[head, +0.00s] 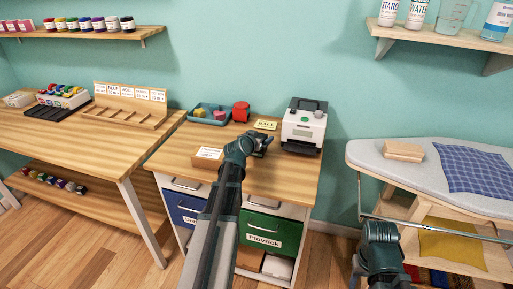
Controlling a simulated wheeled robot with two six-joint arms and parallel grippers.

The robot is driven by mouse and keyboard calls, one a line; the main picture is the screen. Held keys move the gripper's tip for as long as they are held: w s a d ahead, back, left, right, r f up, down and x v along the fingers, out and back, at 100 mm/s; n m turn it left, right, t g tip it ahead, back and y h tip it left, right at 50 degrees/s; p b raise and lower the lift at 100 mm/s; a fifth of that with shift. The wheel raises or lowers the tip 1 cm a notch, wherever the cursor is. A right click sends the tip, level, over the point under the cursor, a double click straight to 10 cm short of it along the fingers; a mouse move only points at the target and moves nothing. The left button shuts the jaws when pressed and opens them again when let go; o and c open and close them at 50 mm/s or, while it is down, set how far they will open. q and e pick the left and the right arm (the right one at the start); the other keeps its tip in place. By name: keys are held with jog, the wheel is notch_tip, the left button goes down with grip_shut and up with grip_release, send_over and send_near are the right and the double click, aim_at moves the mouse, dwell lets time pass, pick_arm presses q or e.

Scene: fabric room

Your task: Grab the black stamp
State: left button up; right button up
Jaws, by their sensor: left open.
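My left gripper (262,143) is over the small middle table, seen from behind, with its jaws open. Its arm rises from the bottom of the head view and covers part of the tabletop. A small dark shape shows right at the gripper's fingers; it may be the black stamp, but it is too small and too covered to tell. I cannot make out the black stamp clearly anywhere else. My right gripper (381,235) is low at the right, in front of the ironing board, and its jaws cannot be made out.
On the middle table (285,180) are a blue tray (195,116), a red object (241,111), a yellow card (266,125), a labelled box (208,157) and a white-and-black machine (304,126). An ironing board (375,155) stands right, a wooden table (60,133) left.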

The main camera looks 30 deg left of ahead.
pick_arm(q)
jog(key=c, duration=1.1)
jog(key=shift+c, duration=0.2)
jog(key=shift+r, duration=0.1)
pick_arm(e)
jog(key=shift+r, duration=0.1)
